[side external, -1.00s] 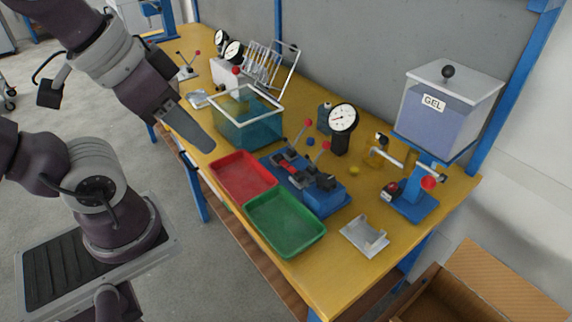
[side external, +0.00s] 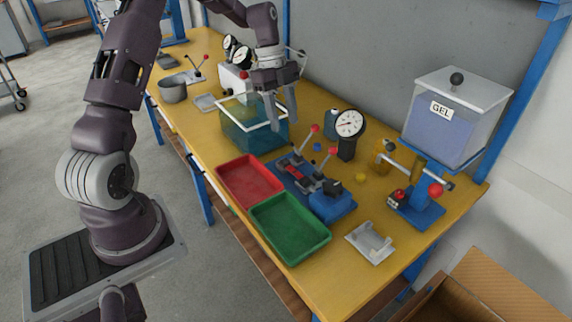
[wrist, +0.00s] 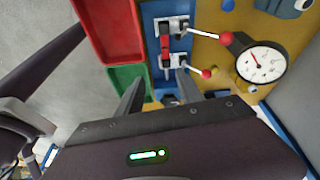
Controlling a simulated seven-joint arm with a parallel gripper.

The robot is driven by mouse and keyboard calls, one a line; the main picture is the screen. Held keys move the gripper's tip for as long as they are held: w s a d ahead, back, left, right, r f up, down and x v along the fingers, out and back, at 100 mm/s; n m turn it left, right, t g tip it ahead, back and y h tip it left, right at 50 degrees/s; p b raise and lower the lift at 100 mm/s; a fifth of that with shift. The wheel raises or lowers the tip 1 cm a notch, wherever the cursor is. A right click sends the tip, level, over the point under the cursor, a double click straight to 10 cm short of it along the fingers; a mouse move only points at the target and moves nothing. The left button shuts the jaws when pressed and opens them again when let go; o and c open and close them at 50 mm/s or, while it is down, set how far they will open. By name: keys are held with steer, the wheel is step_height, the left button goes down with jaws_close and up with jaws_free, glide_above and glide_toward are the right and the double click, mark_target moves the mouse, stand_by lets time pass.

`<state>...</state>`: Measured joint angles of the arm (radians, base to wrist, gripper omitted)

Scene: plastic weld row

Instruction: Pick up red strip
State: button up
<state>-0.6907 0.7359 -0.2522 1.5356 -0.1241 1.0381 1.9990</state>
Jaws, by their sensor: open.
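The red strip (side external: 292,172) looks like a small red piece lying in the blue clamp fixture (side external: 341,208), between its metal clamps. In the wrist view the red strip (wrist: 165,46) shows ahead of the fingers, partly covered by clamp parts. My gripper (side external: 282,123) is open with nothing between its fingers. It points down in the air near the teal bin, up and to the left of the fixture in the side view. In the wrist view my gripper (wrist: 158,86) has its two fingers apart, with the fixture showing between them.
A red tray (side external: 250,182) and a green tray (side external: 290,228) stand beside the fixture. A teal bin (side external: 240,135) is close to my gripper. Upright red-knobbed levers (side external: 314,129) and a dial gauge (side external: 349,124) rise around the fixture. A gel dispenser (side external: 455,115) stands at right.

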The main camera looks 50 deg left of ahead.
steer(key=m+h, duration=0.1)
glide_toward(295, 171)
steer(key=shift+m, duration=0.3)
steer(key=x, duration=0.7)
steer(key=shift+s+d+f, duration=0.1)
steer(key=shift+d+f, duration=0.1)
steer(key=shift+f, duration=0.2)
jaws_close()
